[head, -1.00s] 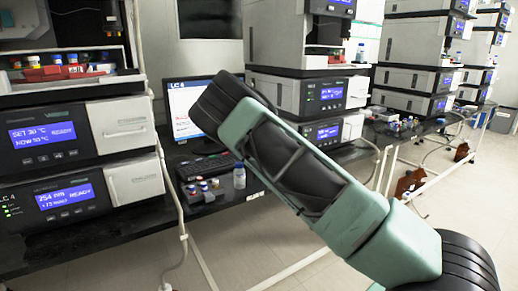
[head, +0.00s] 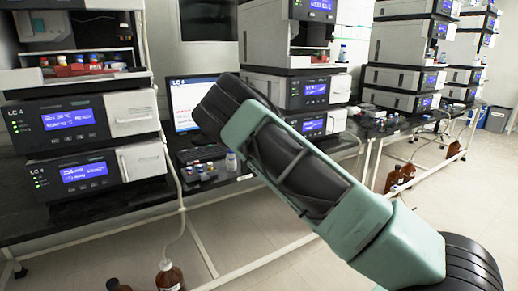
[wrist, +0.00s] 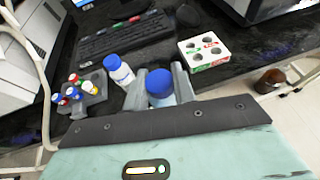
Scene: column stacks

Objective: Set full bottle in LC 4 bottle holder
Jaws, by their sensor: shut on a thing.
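My gripper (wrist: 162,84) is shut on a blue-capped bottle (wrist: 160,92), seen from above in the wrist view between the grey fingers. How full it is cannot be seen. A second blue-capped bottle (wrist: 119,71) stands on the dark bench left of my gripper; a bottle also shows on the bench in the head view (head: 231,163). The LC 4 stack (head: 82,122) is at the left of the head view, with a red tray of small bottles (head: 76,70) in its upper part. My arm hides my gripper and the held bottle there. Which holder belongs to LC 4 is not readable.
In the wrist view, a grey rack (wrist: 95,94) with small coloured-cap vials is left of the bottles. A white holder (wrist: 204,50) with round holes is at right, and a keyboard (wrist: 125,36) lies behind. Brown bottles (head: 170,276) stand on the floor.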

